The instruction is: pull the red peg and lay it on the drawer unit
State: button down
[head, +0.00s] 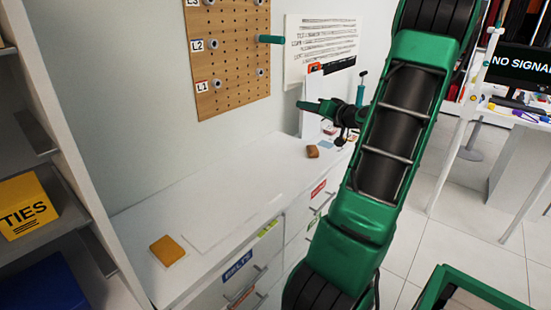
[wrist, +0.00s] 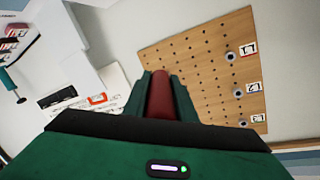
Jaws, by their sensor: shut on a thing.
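A red peg (wrist: 162,97) sits between the two green fingers of my gripper (wrist: 162,88) in the wrist view. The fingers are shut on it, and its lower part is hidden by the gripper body. In the head view my gripper (head: 303,104) points left, below and right of the wooden pegboard (head: 232,95), and appears apart from it; I cannot make out the red peg there. The pegboard also shows behind the fingers in the wrist view (wrist: 205,75). The white drawer unit (head: 225,195) stands below the board, with labelled drawers at its front.
A teal peg (head: 271,39) sticks out of the board's right side. Grey collars sit beside labels L1 and L2. An orange-brown block (head: 167,250) and a smaller brown block (head: 312,151) lie on the unit. Its middle top is mostly clear. A shelf with a yellow TIES box (head: 28,205) stands left.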

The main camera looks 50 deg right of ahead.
jog(key=w+a+f+n+y, duration=0.15)
jog(key=a+f, duration=0.25)
jog(key=f, duration=0.4)
jog(key=n+g+y, duration=0.1)
jog(key=n+y, duration=0.1)
jog(key=y, duration=0.1)
send_over(278, 178)
jog(key=shift+m, duration=0.25)
notch_tip(278, 178, down, 10)
jog(key=shift+a+r, duration=0.1)
jog(key=shift+r, duration=0.15)
jog(key=shift+f, duration=3)
jog(key=c, duration=1.4)
grip_release()
